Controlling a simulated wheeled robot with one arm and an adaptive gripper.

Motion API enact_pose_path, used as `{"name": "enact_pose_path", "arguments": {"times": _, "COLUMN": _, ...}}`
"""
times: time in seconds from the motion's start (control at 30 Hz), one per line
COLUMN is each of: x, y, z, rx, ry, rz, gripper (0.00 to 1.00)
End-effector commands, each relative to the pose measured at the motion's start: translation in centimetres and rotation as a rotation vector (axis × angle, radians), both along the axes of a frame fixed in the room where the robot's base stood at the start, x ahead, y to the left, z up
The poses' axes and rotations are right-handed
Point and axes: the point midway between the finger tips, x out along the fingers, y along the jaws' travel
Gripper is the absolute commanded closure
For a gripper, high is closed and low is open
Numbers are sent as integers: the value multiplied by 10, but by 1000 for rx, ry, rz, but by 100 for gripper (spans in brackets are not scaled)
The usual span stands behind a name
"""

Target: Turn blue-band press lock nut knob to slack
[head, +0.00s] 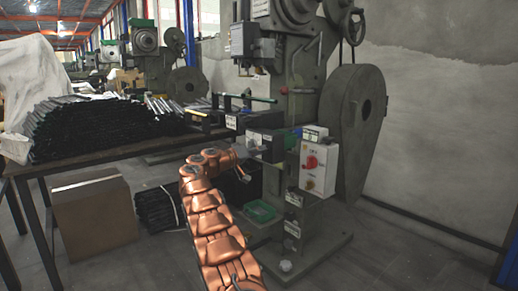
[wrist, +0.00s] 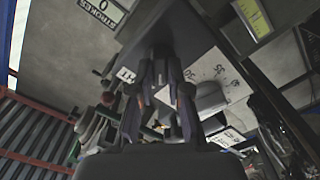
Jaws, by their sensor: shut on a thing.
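The grey-green press (head: 300,105) stands right of centre in the head view. My copper arm reaches up to its front, and its far end is beside a grey box on the press, below the table-height parts. In the wrist view my gripper (wrist: 160,62) points up at the press's underside, its two dark fingers shut on a small dark part between them. That part is mostly hidden by the fingers, so I cannot tell its turn position. A white scale plate (wrist: 215,72) with numbers is just right of the fingers. I cannot make out a blue band clearly.
A white switch box (head: 318,165) with a red knob is mounted right of my arm's end. A large wheel guard (head: 355,110) stands behind it. A table with stacked dark rods (head: 90,130) is at left, above a cardboard box (head: 95,215).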

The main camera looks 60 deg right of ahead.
Motion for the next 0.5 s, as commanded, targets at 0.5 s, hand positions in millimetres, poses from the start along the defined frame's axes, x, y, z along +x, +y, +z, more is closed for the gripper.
{"name": "enact_pose_path", "arguments": {"times": 0.5, "x": 1, "y": 0, "z": 4, "rx": 128, "ry": 466, "rz": 2, "gripper": 100}}
